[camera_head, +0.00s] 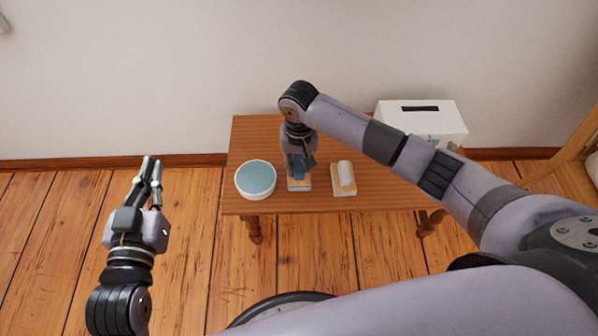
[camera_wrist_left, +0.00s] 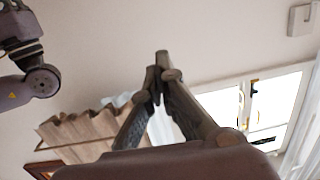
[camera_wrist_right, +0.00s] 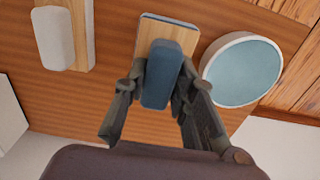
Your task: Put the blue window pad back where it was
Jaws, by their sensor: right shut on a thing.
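The blue window pad (camera_wrist_right: 162,72) is between the fingers of my right gripper (camera_wrist_right: 158,90), which is shut on it. In the head view the pad (camera_head: 298,169) appears upright, with its lower end at a pale wooden base (camera_head: 300,184) on the table. The base (camera_wrist_right: 180,38) lies behind the pad in the right wrist view; I cannot tell whether the two touch. My left gripper (camera_head: 152,172) is left of the table, away from the pad, its fingertips together and empty; it also shows in the left wrist view (camera_wrist_left: 160,72).
On the wooden table (camera_head: 262,137), a white bowl with blue contents (camera_head: 256,179) stands left of the base. A white pad on a wooden base (camera_head: 344,178) is to the right. A white slotted box (camera_head: 422,120) stands at the back right. The wall is behind.

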